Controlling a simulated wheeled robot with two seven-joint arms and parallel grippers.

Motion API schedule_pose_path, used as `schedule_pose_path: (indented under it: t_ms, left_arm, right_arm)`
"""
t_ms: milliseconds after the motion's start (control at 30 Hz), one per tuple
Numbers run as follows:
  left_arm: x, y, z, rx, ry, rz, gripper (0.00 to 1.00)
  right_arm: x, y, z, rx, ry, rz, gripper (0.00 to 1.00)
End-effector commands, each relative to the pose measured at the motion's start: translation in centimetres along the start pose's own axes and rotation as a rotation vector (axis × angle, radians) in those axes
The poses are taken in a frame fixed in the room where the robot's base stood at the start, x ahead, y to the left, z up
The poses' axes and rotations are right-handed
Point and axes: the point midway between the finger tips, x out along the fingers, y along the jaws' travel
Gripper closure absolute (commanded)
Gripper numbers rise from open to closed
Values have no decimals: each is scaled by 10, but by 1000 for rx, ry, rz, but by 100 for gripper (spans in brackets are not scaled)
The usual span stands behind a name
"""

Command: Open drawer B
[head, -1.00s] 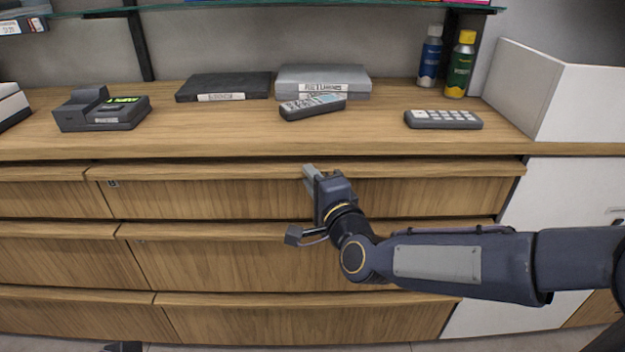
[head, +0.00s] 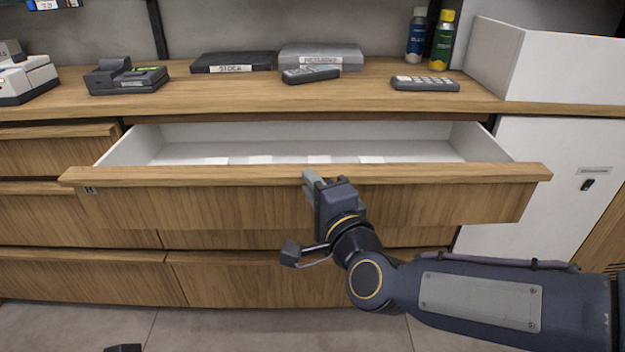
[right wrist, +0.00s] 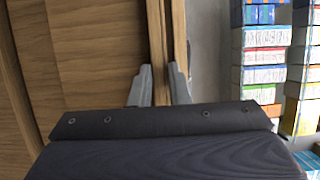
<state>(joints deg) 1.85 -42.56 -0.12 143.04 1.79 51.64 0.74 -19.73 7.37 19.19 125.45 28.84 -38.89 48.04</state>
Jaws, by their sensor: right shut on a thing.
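The upper middle drawer (head: 230,208) stands pulled out, with its white inside showing behind a wooden front. A small label (head: 90,190) is at the left end of its front; its letter is too small to read surely. My right gripper (head: 314,180) is shut on the top lip of this front, a little right of its middle. In the right wrist view the fingers (right wrist: 158,86) stand on either side of the wooden lip (right wrist: 157,40).
Several coloured boxes (right wrist: 264,60) show beyond the lip in the right wrist view. The counter (head: 230,100) above bears a card terminal (head: 127,78), a remote (head: 311,74), a keypad (head: 425,84) and two bottles (head: 441,42). Closed drawers (head: 90,275) lie below. Floor shows in front.

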Motion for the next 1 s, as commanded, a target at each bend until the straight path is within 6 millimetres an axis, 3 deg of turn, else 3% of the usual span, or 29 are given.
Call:
schedule_pose_path:
  t_ms: [300, 733, 767, 800, 900, 1000]
  left_arm:
    - [0, 0, 0, 0, 0, 0, 64]
    - [0, 0, 0, 0, 0, 0, 64]
    - [0, 0, 0, 0, 0, 0, 64]
    - [0, 0, 0, 0, 0, 0, 64]
    - [0, 0, 0, 0, 0, 0, 64]
    - [0, 0, 0, 0, 0, 0, 64]
  right_arm:
    - [-25, 1, 10, -1, 1, 2, 100]
    - [-28, 1, 11, 0, 1, 2, 100]
    - [-28, 1, 11, 0, 1, 2, 82]
    - [-28, 1, 11, 0, 1, 2, 76]
    - [-28, 0, 11, 0, 1, 1, 63]
    - [-28, 0, 11, 0, 1, 1, 62]
